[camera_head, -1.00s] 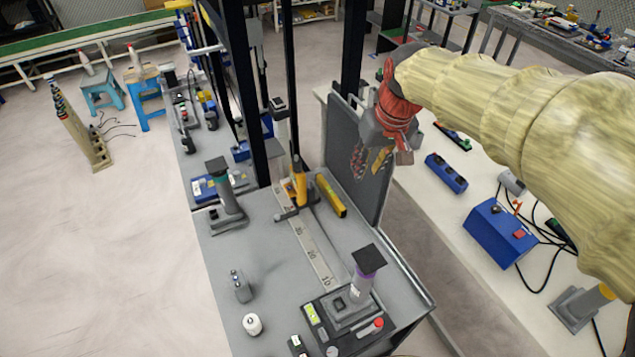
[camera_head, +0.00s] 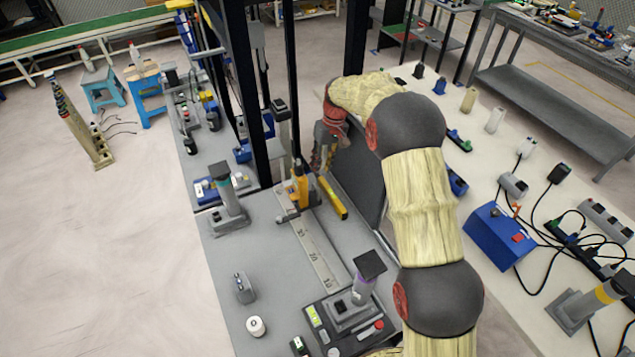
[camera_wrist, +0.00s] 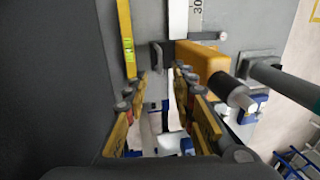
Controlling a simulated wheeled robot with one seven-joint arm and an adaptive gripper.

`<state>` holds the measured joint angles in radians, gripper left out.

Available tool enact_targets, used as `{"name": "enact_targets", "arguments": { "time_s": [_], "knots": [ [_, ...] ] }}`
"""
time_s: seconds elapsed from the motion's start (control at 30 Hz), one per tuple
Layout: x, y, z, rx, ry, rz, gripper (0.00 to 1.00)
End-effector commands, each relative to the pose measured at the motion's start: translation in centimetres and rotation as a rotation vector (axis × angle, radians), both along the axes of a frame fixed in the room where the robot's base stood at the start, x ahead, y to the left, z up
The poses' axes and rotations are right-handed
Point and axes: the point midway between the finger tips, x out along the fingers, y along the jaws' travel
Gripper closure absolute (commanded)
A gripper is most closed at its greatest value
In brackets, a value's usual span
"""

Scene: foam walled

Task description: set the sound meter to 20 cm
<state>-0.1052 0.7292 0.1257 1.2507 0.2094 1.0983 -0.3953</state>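The yellow sound meter (camera_head: 299,190) stands upright on a slider over the pale ruler (camera_head: 318,256), past the 30 mark, at the end far from the 10 mark. In the wrist view its yellow body (camera_wrist: 203,58) lies just right of my fingers, with a dark and white cylinder sticking out. The ruler (camera_wrist: 178,18) shows a 30 at the top there. My gripper (camera_wrist: 160,75) is open, with a small dark upright piece beyond its fingertips; I cannot tell if they touch it.
A yellow spirit level (camera_head: 333,197) lies right of the ruler, close to my fingers. A dark upright panel (camera_head: 360,175) stands to the right. A grey stand with a black top (camera_head: 352,300) is at the ruler's near end. The table's left middle is mostly clear.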

Motion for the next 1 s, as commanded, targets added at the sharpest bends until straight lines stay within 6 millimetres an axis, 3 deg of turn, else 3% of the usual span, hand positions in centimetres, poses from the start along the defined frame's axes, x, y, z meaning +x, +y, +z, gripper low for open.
{"name": "enact_targets", "arguments": {
  "time_s": [0.6,1.0],
  "knots": [
    [-0.4,1.3,-7.4,0.001,0.005,0.003,0.74],
    [-0.5,1.5,-8.1,0.001,0.004,0.003,0.74]
  ]
}}
